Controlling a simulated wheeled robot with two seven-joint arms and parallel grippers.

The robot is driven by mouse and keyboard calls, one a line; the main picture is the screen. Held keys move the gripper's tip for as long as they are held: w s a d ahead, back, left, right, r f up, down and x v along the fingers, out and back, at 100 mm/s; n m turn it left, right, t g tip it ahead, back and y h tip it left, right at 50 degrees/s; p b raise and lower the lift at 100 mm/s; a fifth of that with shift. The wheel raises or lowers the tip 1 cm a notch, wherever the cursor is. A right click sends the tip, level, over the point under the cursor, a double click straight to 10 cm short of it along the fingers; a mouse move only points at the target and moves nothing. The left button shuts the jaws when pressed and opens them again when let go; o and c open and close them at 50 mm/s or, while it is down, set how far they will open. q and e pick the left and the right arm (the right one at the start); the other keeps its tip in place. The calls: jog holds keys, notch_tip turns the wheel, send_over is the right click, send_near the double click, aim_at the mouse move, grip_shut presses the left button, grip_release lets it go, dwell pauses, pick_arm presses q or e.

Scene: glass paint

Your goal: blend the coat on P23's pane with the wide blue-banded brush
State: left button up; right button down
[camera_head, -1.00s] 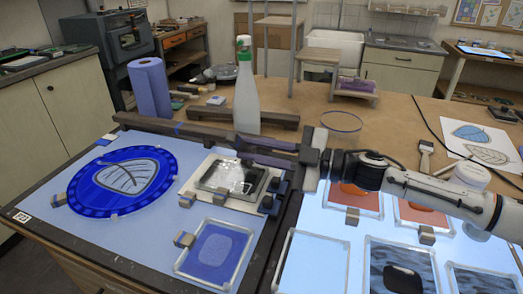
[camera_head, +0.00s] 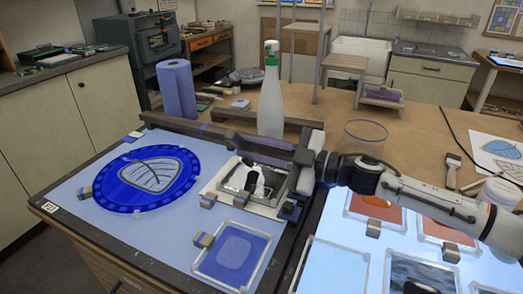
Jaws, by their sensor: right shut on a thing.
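My right gripper (camera_head: 258,152) reaches in from the right, low over a pane (camera_head: 236,176) in a pale square holder (camera_head: 215,197). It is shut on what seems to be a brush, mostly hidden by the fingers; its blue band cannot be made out. Dark shapes show on the pane below the fingers; I cannot tell whether they are bristles, paint or reflection, nor whether the brush touches the glass. No label reading P23 is legible. My left gripper is not in view.
A round blue glass with a leaf (camera_head: 150,172) lies left of the holder. A blue framed pane (camera_head: 234,252) lies in front. A green-topped bottle (camera_head: 271,100) stands behind. Framed panes lie on the lit panel (camera_head: 335,262) at right. Another brush (camera_head: 452,168) lies behind them.

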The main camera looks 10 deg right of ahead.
jog(key=shift+x, duration=1.9)
jog(key=shift+f, duration=0.15)
jog(key=shift+r, duration=2.6)
